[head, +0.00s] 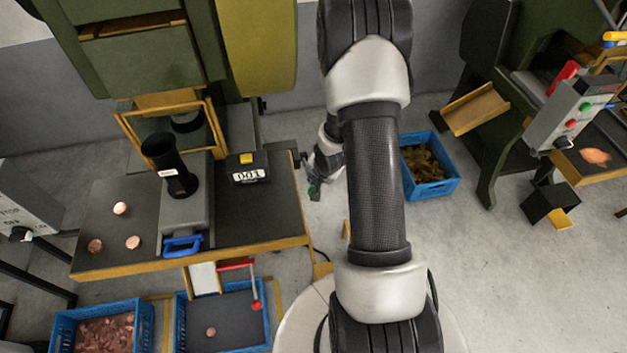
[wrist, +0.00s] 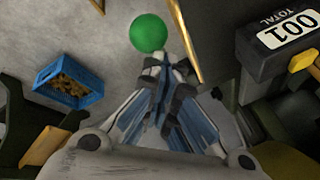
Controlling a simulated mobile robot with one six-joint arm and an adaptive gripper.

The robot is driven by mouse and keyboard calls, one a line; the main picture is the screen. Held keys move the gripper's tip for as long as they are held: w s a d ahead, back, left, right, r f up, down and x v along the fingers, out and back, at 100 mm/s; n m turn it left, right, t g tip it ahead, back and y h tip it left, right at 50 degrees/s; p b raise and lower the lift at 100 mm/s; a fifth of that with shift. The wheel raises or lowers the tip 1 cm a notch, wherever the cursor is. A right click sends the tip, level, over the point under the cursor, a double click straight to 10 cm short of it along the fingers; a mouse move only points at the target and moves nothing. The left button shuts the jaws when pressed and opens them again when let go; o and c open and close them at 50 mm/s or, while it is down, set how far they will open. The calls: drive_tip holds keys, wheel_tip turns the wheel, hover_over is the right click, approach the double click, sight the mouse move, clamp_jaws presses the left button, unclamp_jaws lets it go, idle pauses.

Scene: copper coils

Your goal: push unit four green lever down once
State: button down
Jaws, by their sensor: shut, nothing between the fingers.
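A round green knob (wrist: 149,33) shows at the top of the wrist view, just beyond my fingertips. Its lever arm is hidden or out of sight, and I cannot tell whether the fingers touch the knob. My gripper (wrist: 165,62) is shut and empty, its two fingers close together and pointing at the knob. In the head view my gripper (head: 316,187) is small, to the right of the press table, partly hidden behind my arm. A counter reading 001 (head: 248,174) sits on that table; it also shows at the right of the wrist view (wrist: 288,32).
The press table (head: 262,232) holds several copper discs and a black cylinder (head: 170,165). A blue crate (head: 432,186) stands on the floor to the right. A red-knobbed lever (head: 256,303) is at the table's front. Another green machine (head: 505,110) stands at right.

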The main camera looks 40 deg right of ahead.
drive_tip(key=shift+w+d+r+p, duration=0.1)
drive_tip(key=shift+w+r+p, duration=0.05)
drive_tip(key=shift+r+p, duration=0.4)
drive_tip(key=shift+w+d+r+p, duration=0.1)
drive_tip(key=shift+w+r+p, duration=0.05)
drive_tip(key=shift+r+p, duration=0.3)
drive_tip(key=r+p, duration=0.1)
drive_tip(key=p, duration=0.1)
drive_tip(key=w+r+p, duration=0.1)
drive_tip(key=r+p, duration=0.2)
drive_tip(key=p, duration=0.1)
drive_tip(key=shift+w+d+r, duration=0.3)
drive_tip(key=shift+d, duration=0.05)
drive_tip(key=shift+r, duration=0.1)
